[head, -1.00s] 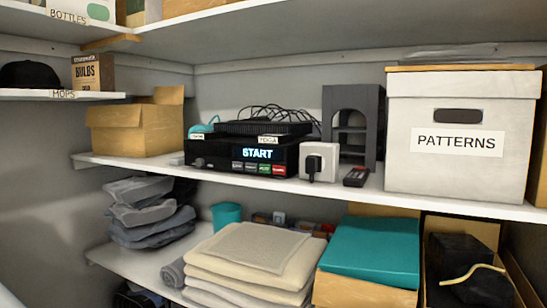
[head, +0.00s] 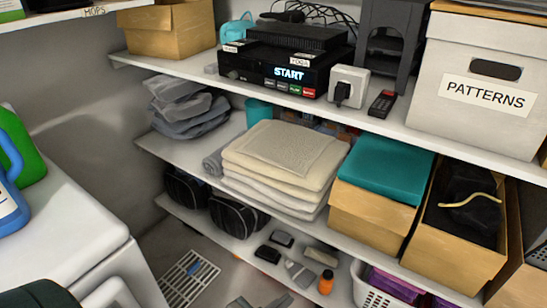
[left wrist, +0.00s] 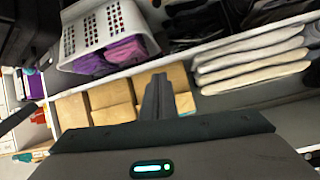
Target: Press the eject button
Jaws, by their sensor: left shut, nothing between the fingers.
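A black disc player (head: 238,68) sits on the upper shelf, its display reading START. A row of small buttons (head: 288,88) runs below the display: greyish, green and red. Their lettering is too small to read, so I cannot tell which one is eject. My left gripper's fingers (left wrist: 158,85) show in the left wrist view, together and empty. In the head view, a grey part at the bottom edge may be this gripper, well below the player and apart from it. My right gripper is not in view.
A white plug adapter (head: 349,84) and a dark remote (head: 381,103) stand right of the player. The PATTERNS box (head: 480,60) is further right. Folded towels (head: 280,165) and a teal-topped box (head: 380,168) fill the shelf below. A white basket (head: 372,292) is low down.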

